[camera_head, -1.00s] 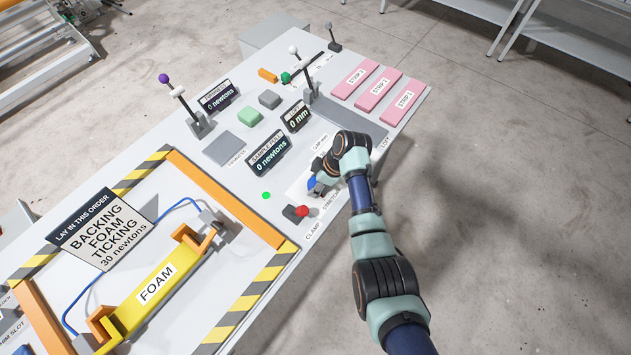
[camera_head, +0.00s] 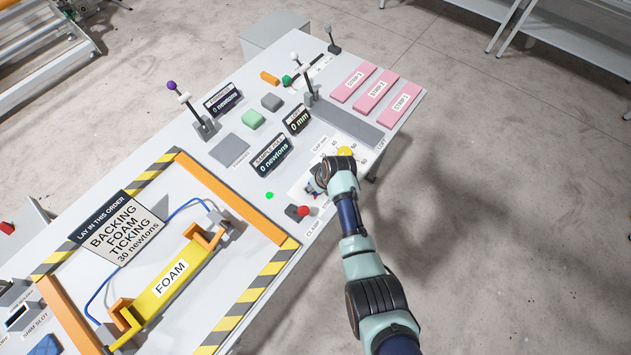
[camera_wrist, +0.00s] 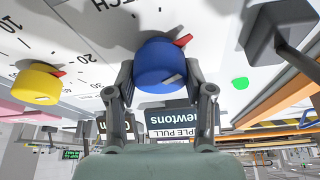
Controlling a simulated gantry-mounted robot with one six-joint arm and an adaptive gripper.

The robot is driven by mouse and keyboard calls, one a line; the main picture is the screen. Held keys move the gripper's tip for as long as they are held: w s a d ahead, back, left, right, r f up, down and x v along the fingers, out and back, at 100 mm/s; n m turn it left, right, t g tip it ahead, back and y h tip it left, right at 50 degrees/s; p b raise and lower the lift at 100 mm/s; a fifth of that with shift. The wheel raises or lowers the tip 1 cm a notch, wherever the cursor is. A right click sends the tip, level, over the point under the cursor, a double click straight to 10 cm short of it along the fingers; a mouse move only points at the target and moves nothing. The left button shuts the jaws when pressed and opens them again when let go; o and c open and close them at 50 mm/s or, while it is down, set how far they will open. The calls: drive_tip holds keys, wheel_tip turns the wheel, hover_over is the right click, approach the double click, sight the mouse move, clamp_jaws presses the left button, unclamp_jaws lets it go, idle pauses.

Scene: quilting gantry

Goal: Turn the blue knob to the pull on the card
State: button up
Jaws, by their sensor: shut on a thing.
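The blue knob (camera_wrist: 160,68) is in the middle of the wrist view, on a white dial plate. Its red pointer sticks out to the upper right in that view. My gripper (camera_wrist: 160,92) has one finger on each side of the knob and is shut on it. In the head view my gripper (camera_head: 319,181) covers most of the knob. The card (camera_head: 122,228) reads backing, foam, ticking, 30 newtons. The sample pull display (camera_head: 272,156) reads 0 newtons.
A yellow knob (camera_wrist: 38,84) with its own scale stands beside the blue one. A red button (camera_head: 303,211) is close to my gripper. Levers, including a purple-topped one (camera_head: 190,98), stand farther back. A yellow foam bar (camera_head: 170,277) lies in the frame at left.

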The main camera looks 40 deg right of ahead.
drive_tip(key=shift+m, duration=0.3)
drive_tip(key=o, duration=1.2)
drive_tip(key=shift+c, duration=0.2)
drive_tip(key=v, duration=1.2)
drive_tip(key=shift+w+a, duration=0.1)
